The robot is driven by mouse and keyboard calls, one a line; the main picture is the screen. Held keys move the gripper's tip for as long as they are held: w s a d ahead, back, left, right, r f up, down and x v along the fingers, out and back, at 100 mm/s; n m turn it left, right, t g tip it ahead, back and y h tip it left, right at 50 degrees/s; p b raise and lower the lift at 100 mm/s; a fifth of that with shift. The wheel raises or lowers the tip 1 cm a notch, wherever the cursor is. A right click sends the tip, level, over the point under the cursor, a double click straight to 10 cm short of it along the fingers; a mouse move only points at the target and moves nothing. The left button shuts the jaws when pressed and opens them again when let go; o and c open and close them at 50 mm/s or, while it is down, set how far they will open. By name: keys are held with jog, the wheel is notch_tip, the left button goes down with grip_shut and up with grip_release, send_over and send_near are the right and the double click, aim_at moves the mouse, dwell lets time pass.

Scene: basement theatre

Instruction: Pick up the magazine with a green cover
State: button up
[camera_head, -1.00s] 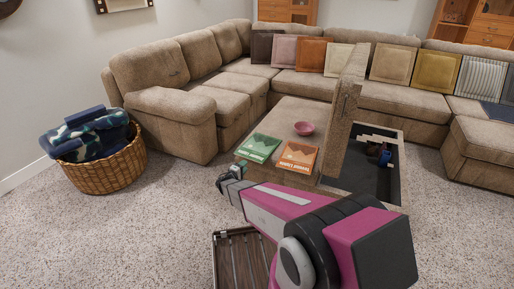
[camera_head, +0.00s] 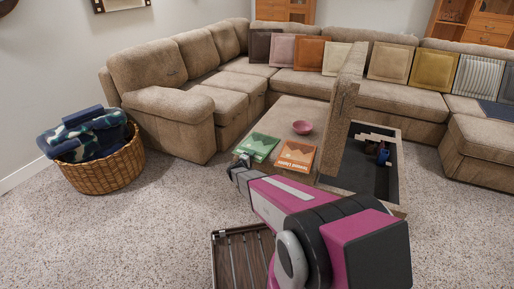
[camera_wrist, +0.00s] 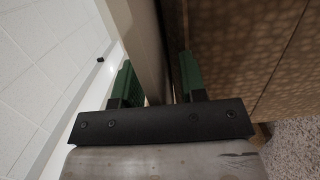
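The green-covered magazine (camera_head: 258,146) lies flat on the left part of the beige ottoman top in the head view. My gripper (camera_head: 241,160) is close to the magazine's lower left edge in that picture; I cannot tell whether it touches. In the wrist view my gripper (camera_wrist: 157,82) shows two green-tipped fingers apart, with nothing clearly held between them. I cannot make out the magazine in the wrist view.
An orange magazine (camera_head: 296,156) lies right of the green one, with a pink bowl (camera_head: 302,127) behind. A raised ottoman panel (camera_head: 340,125) stands beside an open dark compartment (camera_head: 365,180). A wicker basket (camera_head: 105,174) is at left. Carpet between is clear.

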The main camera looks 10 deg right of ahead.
grip_shut()
jog(key=shift+r, duration=0.15)
